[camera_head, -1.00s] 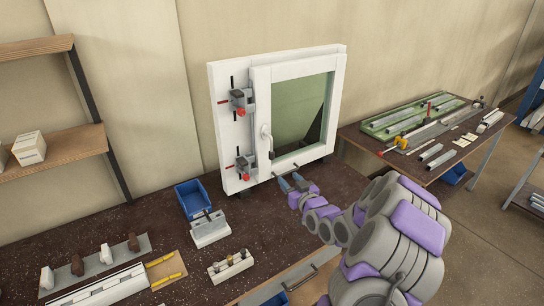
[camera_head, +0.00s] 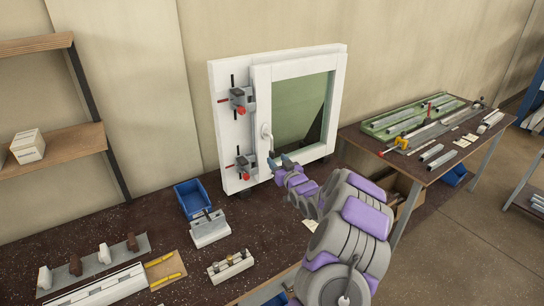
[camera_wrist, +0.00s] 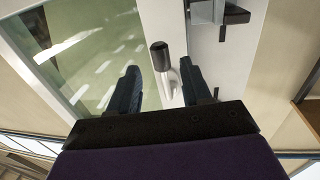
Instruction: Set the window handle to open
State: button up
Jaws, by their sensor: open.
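The white window handle (camera_head: 267,137) is on the left stile of the white window sash (camera_head: 291,68), its lever roughly upright. In the wrist view the handle (camera_wrist: 162,62) shows a dark rounded end and a pale lever. My gripper (camera_head: 280,159) is just below and right of the handle in the head view. In the wrist view my gripper (camera_wrist: 158,68) is open, with one dark finger on each side of the handle. A gap shows on both sides, and I see no contact. The sash looks closed against its frame.
Two clamps with red knobs, an upper one (camera_head: 239,100) and a lower one (camera_head: 245,166), sit left of the handle. A blue bin (camera_head: 192,198) and grey fixtures stand on the dark bench (camera_head: 150,222). A second table (camera_head: 410,165) with profiles is at right.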

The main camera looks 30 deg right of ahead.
aim_at(273, 156)
jog(key=w, duration=0.3)
jog(key=shift+w+d+f, duration=0.1)
jog(key=shift+w+d, duration=0.1)
jog(key=shift+w, duration=0.05)
jog(key=shift+w+d+b, duration=0.1)
jog(key=shift+w+b, duration=0.2)
jog(key=shift+w, duration=0.75)
jog(key=shift+c, duration=0.2)
grip_shut()
